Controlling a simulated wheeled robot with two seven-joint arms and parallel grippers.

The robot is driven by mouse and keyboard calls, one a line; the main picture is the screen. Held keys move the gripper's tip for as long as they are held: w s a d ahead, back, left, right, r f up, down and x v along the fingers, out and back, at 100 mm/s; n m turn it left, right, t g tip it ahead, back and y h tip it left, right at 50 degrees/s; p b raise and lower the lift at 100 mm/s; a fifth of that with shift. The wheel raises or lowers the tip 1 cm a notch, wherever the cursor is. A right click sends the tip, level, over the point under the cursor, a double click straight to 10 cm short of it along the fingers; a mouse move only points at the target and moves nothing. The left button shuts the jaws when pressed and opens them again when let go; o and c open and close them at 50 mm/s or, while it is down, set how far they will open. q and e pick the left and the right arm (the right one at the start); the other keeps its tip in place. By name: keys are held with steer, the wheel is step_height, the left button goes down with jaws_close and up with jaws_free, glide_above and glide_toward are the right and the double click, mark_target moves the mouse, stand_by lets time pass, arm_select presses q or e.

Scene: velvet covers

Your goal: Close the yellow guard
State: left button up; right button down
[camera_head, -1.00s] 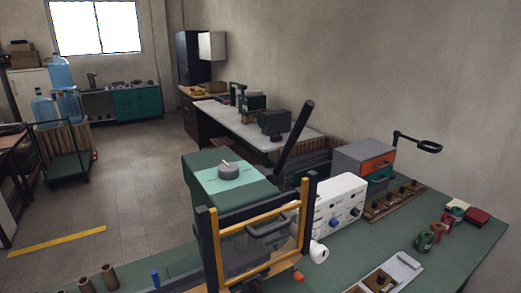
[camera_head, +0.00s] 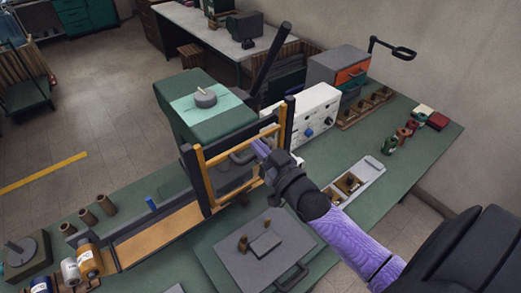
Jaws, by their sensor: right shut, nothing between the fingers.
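The yellow guard (camera_head: 204,178) is an upright yellow frame with a clear-looking pane, set between dark posts on the front of a green machine (camera_head: 190,105). A dark grey handle (camera_head: 240,157) sits on its front. My right gripper (camera_head: 263,150) reaches in from the lower right, its purple arm crossing the bench. Its fingers are shut and empty, close to the handle's right end. I cannot tell whether they touch it. The gripper hides part of the guard's right side. My left gripper is out of view.
A grey plate with a handle (camera_head: 265,250) lies on the green bench in front of the machine. A white control box (camera_head: 305,115) stands right of it, a parts tray (camera_head: 357,182) farther right. A black lever (camera_head: 268,62) rises behind. Bottles and brown cylinders stand at left.

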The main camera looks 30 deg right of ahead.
steer(key=shift+s+f, duration=0.15)
steer(key=shift+f, duration=0.45)
step_height(320, 180, down, 20)
steer(key=b, duration=1.6)
